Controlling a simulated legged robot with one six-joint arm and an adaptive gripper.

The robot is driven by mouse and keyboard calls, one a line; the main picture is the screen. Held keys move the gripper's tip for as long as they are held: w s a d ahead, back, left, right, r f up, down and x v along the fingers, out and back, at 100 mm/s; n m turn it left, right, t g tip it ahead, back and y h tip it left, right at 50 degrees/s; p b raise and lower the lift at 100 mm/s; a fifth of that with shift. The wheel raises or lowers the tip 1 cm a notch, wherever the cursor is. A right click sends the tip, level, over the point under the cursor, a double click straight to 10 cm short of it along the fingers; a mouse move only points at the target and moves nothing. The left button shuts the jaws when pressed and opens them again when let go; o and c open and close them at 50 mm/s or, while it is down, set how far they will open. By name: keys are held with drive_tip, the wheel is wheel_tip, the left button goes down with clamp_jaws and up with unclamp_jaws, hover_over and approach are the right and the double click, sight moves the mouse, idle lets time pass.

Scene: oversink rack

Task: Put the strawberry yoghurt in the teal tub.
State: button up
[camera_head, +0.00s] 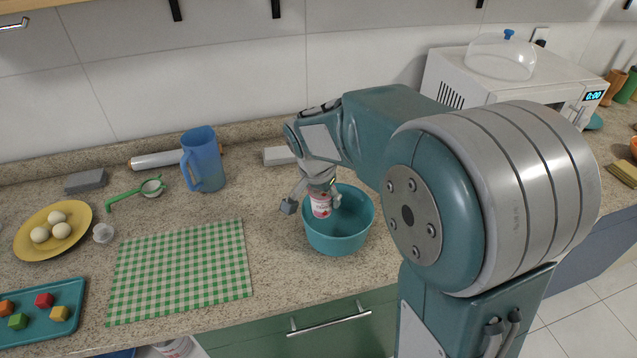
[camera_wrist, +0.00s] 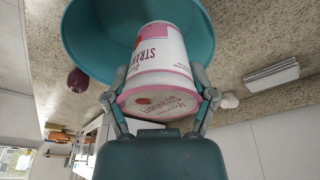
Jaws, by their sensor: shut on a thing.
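The strawberry yoghurt (camera_head: 321,204) is a white and pink cup. It also shows large in the wrist view (camera_wrist: 158,60), with its printed lid facing the camera. The teal tub (camera_head: 337,243) stands on the counter near its front edge, and its wall shows behind the cup in the wrist view (camera_wrist: 85,35). My gripper (camera_head: 312,205) is shut on the yoghurt, with a finger on each side of it near the lid end. The cup is over or within the tub's opening; whether it touches the tub floor I cannot tell.
A blue jug (camera_head: 203,160), a green-handled strainer (camera_head: 135,194) and a yellow plate (camera_head: 28,240) with white balls stand left. A green checked cloth (camera_head: 180,270) and a teal tray (camera_head: 65,290) with coloured cubes lie in front. A microwave (camera_head: 460,75) stands at the back right.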

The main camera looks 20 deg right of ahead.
sight(325, 209)
drive_tip(key=shift+a+f, duration=0.2)
drive_tip(key=shift+f, duration=0.25)
drive_tip(key=x, duration=0.3)
drive_tip(key=shift+s+d+f, duration=0.1)
drive_tip(key=shift+s+f, duration=0.1)
drive_tip(key=shift+s, duration=0.05)
drive_tip(key=shift+f, duration=1.45)
drive_tip(key=shift+f, duration=0.55)
drive_tip(key=o, duration=1.2)
